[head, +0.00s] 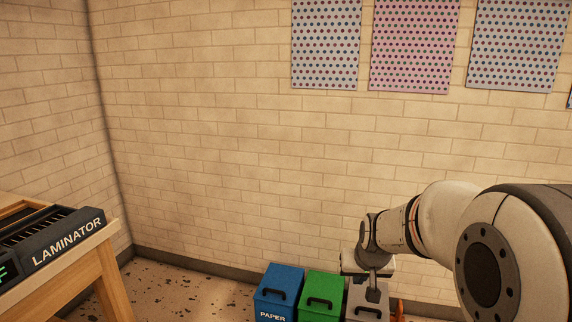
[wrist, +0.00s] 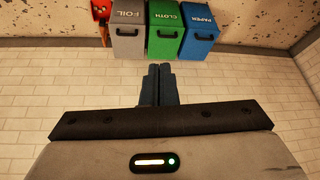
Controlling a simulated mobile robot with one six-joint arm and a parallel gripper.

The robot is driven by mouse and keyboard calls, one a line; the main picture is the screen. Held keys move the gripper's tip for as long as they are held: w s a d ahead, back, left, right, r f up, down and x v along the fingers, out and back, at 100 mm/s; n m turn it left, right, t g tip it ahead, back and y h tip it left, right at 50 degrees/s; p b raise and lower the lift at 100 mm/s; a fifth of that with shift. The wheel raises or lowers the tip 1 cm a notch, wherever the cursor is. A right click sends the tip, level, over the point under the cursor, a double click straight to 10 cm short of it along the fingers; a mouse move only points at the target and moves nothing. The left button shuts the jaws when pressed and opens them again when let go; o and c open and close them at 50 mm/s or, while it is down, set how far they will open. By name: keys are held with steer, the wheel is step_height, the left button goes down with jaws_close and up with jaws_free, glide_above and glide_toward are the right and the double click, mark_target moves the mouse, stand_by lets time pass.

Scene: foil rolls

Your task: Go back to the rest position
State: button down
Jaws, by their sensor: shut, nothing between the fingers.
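My gripper (wrist: 159,85) is shut and empty, its two dark fingers side by side in the wrist view. In the head view my gripper (head: 374,284) hangs in front of the grey foil bin (head: 368,301) at the lower right and hides part of it. The wrist view shows the foil bin (wrist: 129,42) with its lid closed, beyond the fingertips. I cannot tell how far apart the gripper and the bin are. No foil roll shows in either view.
A green cloth bin (head: 321,295) and a blue paper bin (head: 279,292) stand left of the foil bin by the brick wall. A red object (wrist: 101,11) stands beside the foil bin. A laminator (head: 60,242) sits on a wooden table (head: 108,275) at left. Speckled floor lies between.

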steer(key=s+a+r+g+p, duration=0.1)
steer(key=s+r+p, duration=0.4)
steer(key=s, duration=0.6)
steer(key=s+a+r+g+p, duration=0.1)
steer(key=s+r+p, duration=0.4)
steer(key=s+r, duration=0.4)
steer(key=s, duration=0.3)
steer(key=shift+a+r+n+g, duration=0.2)
steer(key=shift+r+n+g, duration=0.1)
steer(key=shift+r+n, duration=0.1)
